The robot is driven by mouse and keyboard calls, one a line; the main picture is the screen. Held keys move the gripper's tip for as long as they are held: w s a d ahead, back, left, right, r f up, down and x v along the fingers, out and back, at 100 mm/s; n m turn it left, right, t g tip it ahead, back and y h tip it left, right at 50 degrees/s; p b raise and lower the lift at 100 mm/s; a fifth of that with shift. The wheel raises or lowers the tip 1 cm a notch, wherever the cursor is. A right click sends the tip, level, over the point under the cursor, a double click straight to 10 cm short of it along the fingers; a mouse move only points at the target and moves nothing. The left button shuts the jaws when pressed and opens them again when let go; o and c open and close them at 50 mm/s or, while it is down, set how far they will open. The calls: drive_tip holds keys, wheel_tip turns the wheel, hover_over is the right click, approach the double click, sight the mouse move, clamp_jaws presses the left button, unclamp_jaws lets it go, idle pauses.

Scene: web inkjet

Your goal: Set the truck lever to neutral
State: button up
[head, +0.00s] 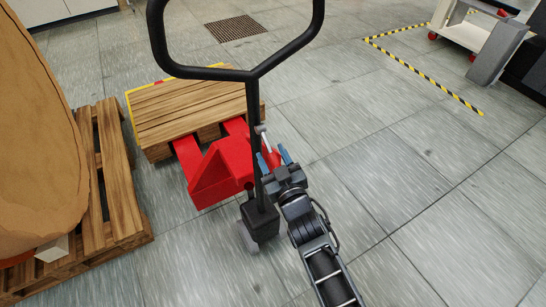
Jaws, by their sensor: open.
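The red pallet truck (222,166) stands in the middle left with its forks under a wooden pallet. Its black handle (252,105) rises upright and spreads into a large loop at the top. A small light-grey lever (262,136) shows at the right side of the handle shaft, partly hidden. My gripper (273,158) is open, with its blue-tipped fingers close to the shaft and just below the lever. I cannot tell whether a finger touches the lever. The lever's exact setting is too small to read.
A wooden pallet (190,108) sits on the forks. Another pallet (117,180) at left bears a large brown roll (35,130). Black-and-yellow floor tape (425,77) and a white cart (470,35) are at upper right. The grey floor at right is clear.

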drive_tip(key=shift+c, duration=0.4)
clamp_jaws()
